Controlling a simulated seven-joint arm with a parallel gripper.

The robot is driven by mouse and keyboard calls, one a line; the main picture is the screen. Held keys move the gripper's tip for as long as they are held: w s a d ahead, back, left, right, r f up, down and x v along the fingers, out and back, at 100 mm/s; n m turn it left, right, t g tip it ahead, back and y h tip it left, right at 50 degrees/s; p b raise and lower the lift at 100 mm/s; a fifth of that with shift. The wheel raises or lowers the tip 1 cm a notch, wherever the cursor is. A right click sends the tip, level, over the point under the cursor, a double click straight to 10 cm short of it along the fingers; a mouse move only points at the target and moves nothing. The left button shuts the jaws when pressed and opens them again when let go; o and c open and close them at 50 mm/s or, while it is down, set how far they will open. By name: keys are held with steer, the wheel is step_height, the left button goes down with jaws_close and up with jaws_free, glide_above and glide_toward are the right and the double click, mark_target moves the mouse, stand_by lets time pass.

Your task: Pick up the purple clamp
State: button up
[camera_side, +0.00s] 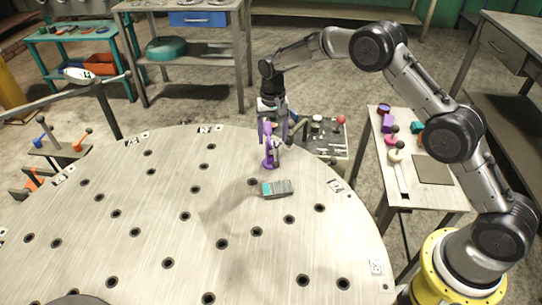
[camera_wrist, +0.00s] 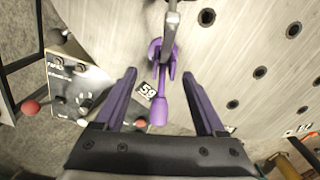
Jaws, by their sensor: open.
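The purple clamp (camera_side: 269,160) stands near the far edge of the round metal table (camera_side: 165,215). In the wrist view, the clamp (camera_wrist: 160,108) shows a purple handle and a grey metal bar at the top of the picture. My gripper (camera_side: 272,136) is above and around the clamp's upper part in the side view. In the wrist view, my gripper (camera_wrist: 160,76) has its two purple fingers spread wide, one on each side of the clamp's handle, with gaps on both sides. Whether the fingertips are level with the handle is hard to tell.
Behind the table edge is a control panel (camera_side: 325,135) with knobs and a red ball. A side bench (camera_side: 433,170) with small coloured items stands at right. The table's left part is clear.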

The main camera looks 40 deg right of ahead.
mark_target(271, 157)
steer(key=shift+a+f, duration=0.15)
steer(key=shift+f, duration=1.65)
steer(key=shift+a+f, duration=0.15)
steer(key=shift+f, duration=1.6)
jaws_close()
steer(key=shift+r, duration=0.15)
